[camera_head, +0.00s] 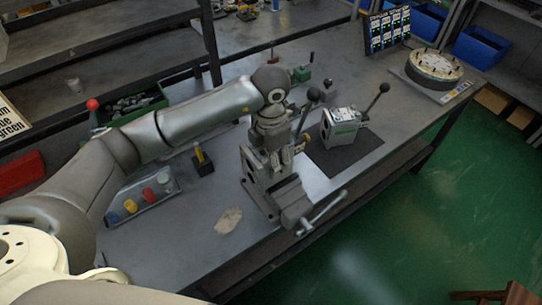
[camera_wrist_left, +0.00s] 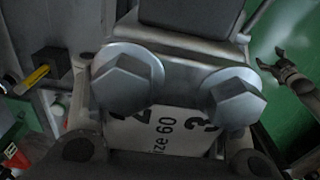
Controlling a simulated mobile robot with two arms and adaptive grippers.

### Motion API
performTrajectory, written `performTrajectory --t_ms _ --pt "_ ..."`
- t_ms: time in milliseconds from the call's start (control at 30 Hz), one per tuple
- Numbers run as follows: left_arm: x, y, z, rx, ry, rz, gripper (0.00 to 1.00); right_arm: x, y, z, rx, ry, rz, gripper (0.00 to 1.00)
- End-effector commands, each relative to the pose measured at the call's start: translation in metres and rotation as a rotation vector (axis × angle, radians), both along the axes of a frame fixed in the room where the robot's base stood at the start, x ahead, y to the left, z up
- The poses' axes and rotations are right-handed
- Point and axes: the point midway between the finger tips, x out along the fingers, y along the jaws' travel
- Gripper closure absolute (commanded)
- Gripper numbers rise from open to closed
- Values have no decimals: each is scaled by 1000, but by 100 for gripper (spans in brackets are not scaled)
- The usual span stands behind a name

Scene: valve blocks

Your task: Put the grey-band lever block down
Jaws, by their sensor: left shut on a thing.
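My left gripper (camera_head: 277,154) is shut on the grey-band lever block, just over the grey bench vise (camera_head: 291,199). The arm and fingers hide most of the block in the head view; its black-knobbed lever (camera_head: 304,112) sticks up to the right. In the left wrist view the block (camera_wrist_left: 168,137) fills the middle, with two large hex bolts and a white label. I cannot tell whether it touches the vise. My right gripper (camera_wrist_left: 276,66) shows small at the right of the left wrist view, apparently open and empty over the green floor.
Another lever block (camera_head: 342,126) stands on a dark mat (camera_head: 352,152) right of the vise. A small black holder with a yellow item (camera_head: 203,162) and a tray of coloured pieces (camera_head: 141,201) lie left. A tan cloth (camera_head: 228,221) lies near the front edge.

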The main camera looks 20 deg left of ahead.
Motion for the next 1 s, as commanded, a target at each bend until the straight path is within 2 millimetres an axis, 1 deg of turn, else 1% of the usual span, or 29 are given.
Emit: performTrajectory --t_ms 33,100,367,500,600,700,900,933,1000 --pt "5 1 -1 -1 -2 1 100 0 0 5 0 0 0 25" --pt "9 2 -6 -4 -3 1 100 0 0 6 0 0 0 25" --pt "18 4 -18 -3 -4 0 100 0 2 10 2 -1 -1 25" --pt "17 5 -33 -2 0 0 100 0 2 24 3 0 -1 25" --pt "18 5 -42 -3 -3 -1 100 0 2 29 3 0 -1 25" --pt "19 4 -48 -4 -4 -1 100 0 3 30 3 0 -1 25" --pt "19 4 -50 -4 -5 -2 100 0 3 29 3 0 -1 25" --pt "17 5 -53 -1 1 -2 40 0 3 29 3 0 -1 25" --pt "17 5 -53 -1 1 -2 31 0 3 29 3 0 -1 25"
